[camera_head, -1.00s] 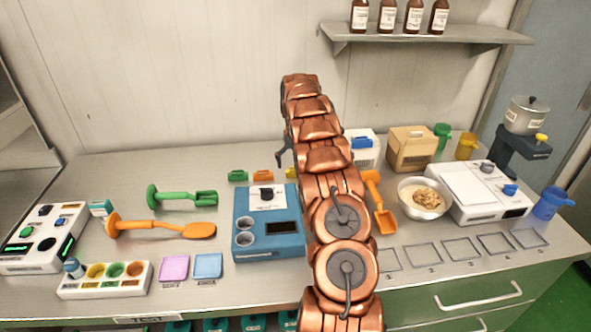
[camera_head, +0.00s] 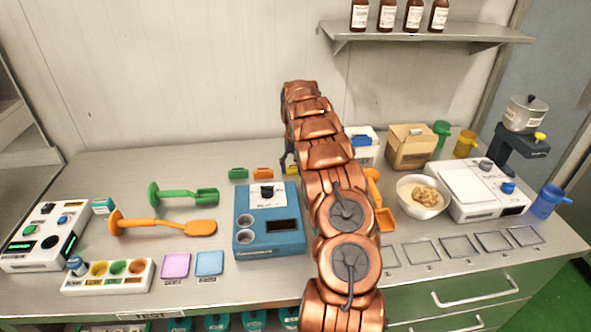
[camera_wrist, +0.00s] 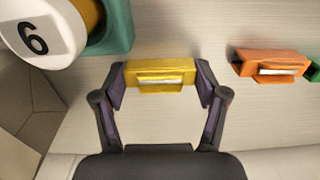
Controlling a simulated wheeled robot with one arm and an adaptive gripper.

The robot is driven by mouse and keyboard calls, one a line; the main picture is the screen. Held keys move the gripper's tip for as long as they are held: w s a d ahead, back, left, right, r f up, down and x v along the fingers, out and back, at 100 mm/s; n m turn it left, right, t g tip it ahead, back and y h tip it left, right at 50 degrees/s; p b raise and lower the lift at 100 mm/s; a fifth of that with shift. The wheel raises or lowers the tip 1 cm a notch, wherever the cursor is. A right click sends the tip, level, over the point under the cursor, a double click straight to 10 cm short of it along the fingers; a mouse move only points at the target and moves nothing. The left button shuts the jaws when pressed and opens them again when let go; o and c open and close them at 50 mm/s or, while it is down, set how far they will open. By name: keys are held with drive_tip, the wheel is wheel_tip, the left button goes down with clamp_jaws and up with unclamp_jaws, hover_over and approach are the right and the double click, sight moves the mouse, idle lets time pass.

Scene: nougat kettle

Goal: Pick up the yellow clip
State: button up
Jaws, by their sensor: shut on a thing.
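The yellow clip (camera_wrist: 160,66) is between the two fingers of my gripper (camera_wrist: 161,86) in the wrist view. Both fingertips touch its short ends, so my gripper is shut on it. In the head view only a sliver of the yellow clip (camera_head: 291,170) shows beside my arm. Most of my gripper is hidden behind my arm there, with one dark finger (camera_head: 284,160) visible. I cannot tell whether the clip is clear of the counter.
An orange clip (camera_head: 263,173) and a green clip (camera_head: 238,173) lie to the left on the counter. A blue device (camera_head: 268,244) stands in front of them. In the wrist view, a round part labelled 6 (camera_wrist: 36,38) with a teal holder (camera_wrist: 113,30) is close at upper left.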

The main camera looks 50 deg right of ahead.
sight(296, 166)
wheel_tip(296, 166, up, 9)
drive_tip(key=b, duration=0.3)
drive_tip(key=shift+r, duration=0.3)
